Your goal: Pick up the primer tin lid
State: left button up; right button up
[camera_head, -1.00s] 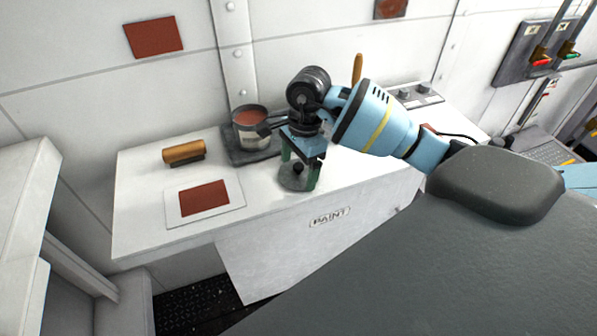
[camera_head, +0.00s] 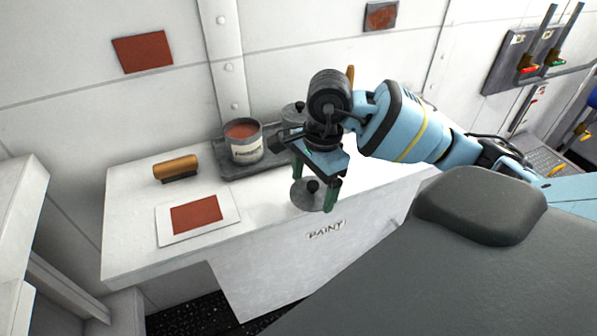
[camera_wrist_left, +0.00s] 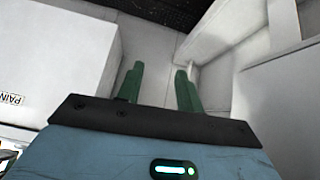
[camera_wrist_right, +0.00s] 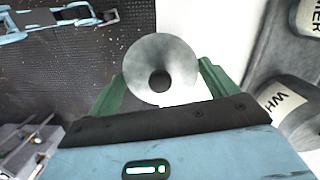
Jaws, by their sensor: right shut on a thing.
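The primer tin lid (camera_head: 301,194) is a grey round disc with a black knob. My right gripper (camera_head: 313,195) is shut on it, with green fingers at opposite sides of the rim. The lid is near the bench's front edge and looks raised, though the exact gap is unclear. In the right wrist view the lid (camera_wrist_right: 160,55) sits between the fingers. The open primer tin (camera_head: 246,150), with red-brown paint inside, stands on a dark tray, left of the gripper. My left gripper (camera_wrist_left: 158,85) is open and empty, away from the bench top.
The bench's front left is clear.

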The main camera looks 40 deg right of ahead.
pick_arm(q)
jog(key=shift+s+f+b, duration=0.25)
jog(key=shift+f+b, duration=0.25)
jog(key=shift+f, duration=0.1)
pick_arm(e)
jog(key=s, duration=0.9)
jog(key=shift+s+r, duration=0.15)
jog(key=shift+r, duration=0.3)
jog(key=shift+d, duration=0.1)
